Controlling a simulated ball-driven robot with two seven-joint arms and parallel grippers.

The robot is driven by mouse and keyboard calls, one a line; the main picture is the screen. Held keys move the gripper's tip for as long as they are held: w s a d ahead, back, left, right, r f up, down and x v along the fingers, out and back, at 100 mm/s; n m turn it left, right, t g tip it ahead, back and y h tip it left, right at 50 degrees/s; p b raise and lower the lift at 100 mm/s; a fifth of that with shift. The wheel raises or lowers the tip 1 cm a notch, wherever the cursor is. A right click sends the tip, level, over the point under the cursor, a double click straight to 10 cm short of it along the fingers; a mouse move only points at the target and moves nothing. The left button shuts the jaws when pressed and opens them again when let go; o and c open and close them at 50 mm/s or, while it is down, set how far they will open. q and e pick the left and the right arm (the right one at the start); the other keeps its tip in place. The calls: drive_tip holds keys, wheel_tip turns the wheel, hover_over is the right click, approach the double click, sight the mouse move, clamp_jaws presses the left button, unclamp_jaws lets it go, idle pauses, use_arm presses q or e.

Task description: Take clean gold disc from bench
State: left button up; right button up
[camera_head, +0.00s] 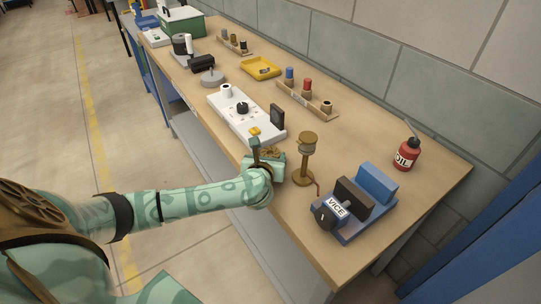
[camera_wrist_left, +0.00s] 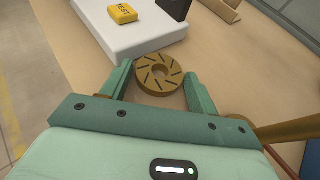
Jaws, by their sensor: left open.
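A gold disc (camera_wrist_left: 143,76) with a centre hole and short dark slots lies on the wooden bench (camera_head: 352,118). In the left wrist view it sits between the two fingers of my left gripper (camera_wrist_left: 158,72). The fingers are open, one on each side of it, with small gaps that are hard to judge. In the head view my left gripper (camera_head: 267,153) is low over the front edge of the bench and partly hides the disc (camera_head: 272,152). My right gripper is not in view.
A white test unit (camera_head: 238,121) with a yellow TEST block (camera_wrist_left: 122,13) stands just beyond the gripper. A brass stand (camera_head: 306,160) is close on the right, then a blue vice (camera_head: 370,211) and a red oil can (camera_head: 407,155). Bare bench lies behind the stand.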

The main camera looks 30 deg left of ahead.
use_arm(q)
drive_tip(key=shift+c, duration=0.3)
drive_tip(key=c, duration=0.7)
drive_tip(key=shift+o, duration=0.2)
drive_tip(key=shift+r, duration=0.1)
